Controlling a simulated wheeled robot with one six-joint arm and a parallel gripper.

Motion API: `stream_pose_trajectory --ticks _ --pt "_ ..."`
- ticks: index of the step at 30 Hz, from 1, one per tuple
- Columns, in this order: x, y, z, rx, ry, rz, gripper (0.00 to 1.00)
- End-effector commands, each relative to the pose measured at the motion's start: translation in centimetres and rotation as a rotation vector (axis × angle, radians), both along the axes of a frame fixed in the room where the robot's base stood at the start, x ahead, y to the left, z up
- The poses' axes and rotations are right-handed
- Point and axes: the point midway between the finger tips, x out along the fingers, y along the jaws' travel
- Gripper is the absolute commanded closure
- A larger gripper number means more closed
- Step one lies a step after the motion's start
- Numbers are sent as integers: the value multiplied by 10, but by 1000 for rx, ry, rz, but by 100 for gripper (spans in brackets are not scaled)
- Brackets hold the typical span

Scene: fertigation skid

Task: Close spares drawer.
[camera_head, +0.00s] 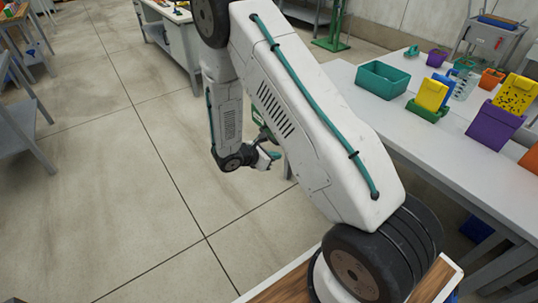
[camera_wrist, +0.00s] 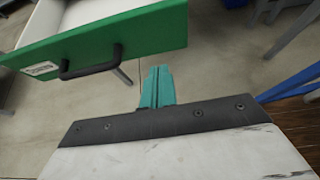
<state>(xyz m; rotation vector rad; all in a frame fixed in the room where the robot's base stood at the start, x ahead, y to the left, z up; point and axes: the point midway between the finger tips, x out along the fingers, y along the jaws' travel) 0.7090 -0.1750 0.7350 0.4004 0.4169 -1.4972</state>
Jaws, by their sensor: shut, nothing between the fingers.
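The spares drawer shows in the wrist view as a green front (camera_wrist: 150,30) with a black bar handle (camera_wrist: 90,70) and a small white label at its left. Its pale inside (camera_wrist: 85,14) is visible behind the front, so it stands open. My gripper (camera_wrist: 158,72) is shut and empty, its teal fingers just below and right of the handle in the picture, apart from it. In the head view my gripper (camera_head: 274,156) hangs beyond my arm, over the floor left of the long bench.
A long grey bench (camera_head: 440,150) at the right carries a teal bin (camera_head: 382,80), a purple bin (camera_head: 494,125) and several other containers. Another table (camera_head: 170,20) stands at the back. The floor (camera_head: 110,170) at the left is open. A blue bar crosses the wrist view's right edge.

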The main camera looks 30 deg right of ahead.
Motion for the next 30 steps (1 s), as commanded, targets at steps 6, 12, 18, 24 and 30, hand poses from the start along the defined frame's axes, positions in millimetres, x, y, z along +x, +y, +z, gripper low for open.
stream_pose_trajectory --ticks 6,12,18,24,30 --pt "0 -42 -24 0 2 -5 100" --pt "2 -70 -22 0 -2 -3 100" --pt "3 -80 -22 0 -1 -2 100" --pt "3 -80 -22 0 -1 -2 100" --pt "4 -79 -22 0 -1 3 100"
